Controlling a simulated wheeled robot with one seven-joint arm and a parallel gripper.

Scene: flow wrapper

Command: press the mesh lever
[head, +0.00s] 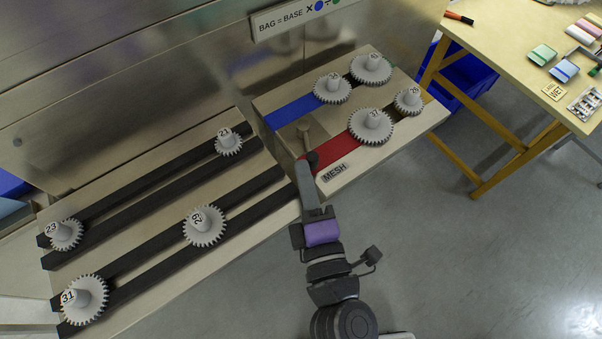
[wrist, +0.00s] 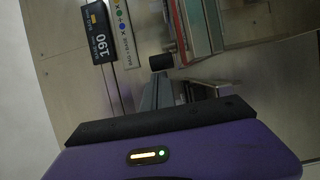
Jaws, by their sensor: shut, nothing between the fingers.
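The mesh lever's black knob (head: 313,158) shows at the near left end of the red strip, beside the MESH label (head: 334,172). In the wrist view the dark knob (wrist: 160,61) lies just beyond my fingertips. My gripper (head: 303,164) is shut and empty, with its tips right at the knob's left side in the head view. The fingers also show in the wrist view (wrist: 157,84). I cannot tell whether they touch the knob. My fingers hide part of the lever.
Several gears, such as one on the red strip (head: 371,126), stand on the right plate. The left plate has dark rails (head: 150,198) with more gears.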

